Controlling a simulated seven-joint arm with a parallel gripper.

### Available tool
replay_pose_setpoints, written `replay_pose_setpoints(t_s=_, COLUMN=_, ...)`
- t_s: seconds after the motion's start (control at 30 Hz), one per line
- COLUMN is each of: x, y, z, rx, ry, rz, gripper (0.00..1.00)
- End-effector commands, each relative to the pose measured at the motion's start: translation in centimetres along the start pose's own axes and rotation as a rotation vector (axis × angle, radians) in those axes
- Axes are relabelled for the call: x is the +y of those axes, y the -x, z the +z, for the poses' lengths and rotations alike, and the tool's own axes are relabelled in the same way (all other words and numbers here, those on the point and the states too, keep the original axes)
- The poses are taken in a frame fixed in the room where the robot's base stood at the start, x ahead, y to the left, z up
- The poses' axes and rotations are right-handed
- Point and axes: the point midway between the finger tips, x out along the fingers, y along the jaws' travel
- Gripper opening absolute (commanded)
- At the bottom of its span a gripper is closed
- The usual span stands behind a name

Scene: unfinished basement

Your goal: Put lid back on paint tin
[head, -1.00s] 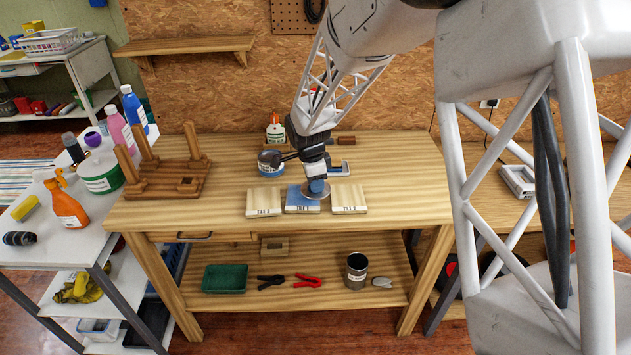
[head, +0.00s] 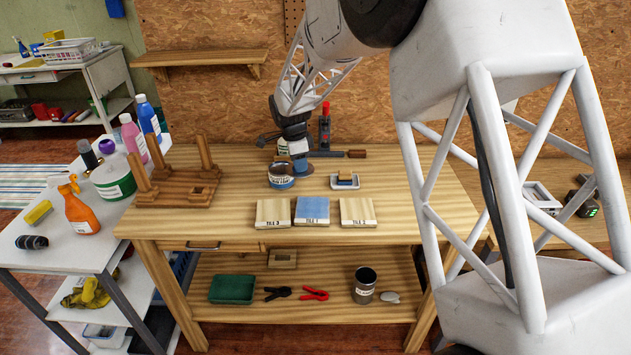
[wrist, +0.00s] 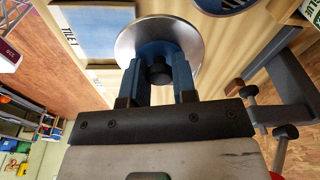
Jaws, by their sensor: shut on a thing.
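The paint tin (head: 281,181) stands on the workbench behind the tiles, its top open and a pale label on its side. Its rim and blue inside show at the top edge of the wrist view (wrist: 228,6). My gripper (wrist: 160,72) is shut on the black knob of the round silver lid (wrist: 128,46). In the head view my gripper (head: 301,167) is just behind and right of the tin. In the wrist view the lid is beside the tin's opening, not over it. The lid is hard to make out in the head view.
Three labelled tiles lie at the bench front, the middle one blue (head: 313,209). A wooden rack (head: 178,187) stands left. A clamp-like tool (head: 325,130), a glue bottle and a small tray with a sponge (head: 345,181) are near the gripper. The bench's right side is clear.

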Motion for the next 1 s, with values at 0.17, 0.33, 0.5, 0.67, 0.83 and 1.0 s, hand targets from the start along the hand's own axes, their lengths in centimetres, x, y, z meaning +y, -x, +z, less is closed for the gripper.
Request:
replay_pose_setpoints(t_s=0.17, x=-4.2, y=2.2, z=2.5, rx=-0.002, ry=0.012, rz=-0.002, gripper=0.03)
replay_pose_setpoints(t_s=0.33, x=-6.4, y=3.7, z=4.0, rx=-0.004, ry=0.02, rz=-0.002, gripper=0.03)
replay_pose_setpoints(t_s=0.5, x=-7.3, y=4.3, z=4.6, rx=-0.004, ry=0.022, rz=-0.002, gripper=0.03)
replay_pose_setpoints(t_s=0.67, x=-7.3, y=4.4, z=4.6, rx=-0.004, ry=0.022, rz=-0.002, gripper=0.03)
replay_pose_setpoints(t_s=0.83, x=-7.3, y=4.3, z=4.6, rx=-0.004, ry=0.022, rz=-0.002, gripper=0.03)
replay_pose_setpoints(t_s=1.0, x=-7.3, y=4.2, z=4.6, rx=-0.004, ry=0.022, rz=-0.002, gripper=0.03)
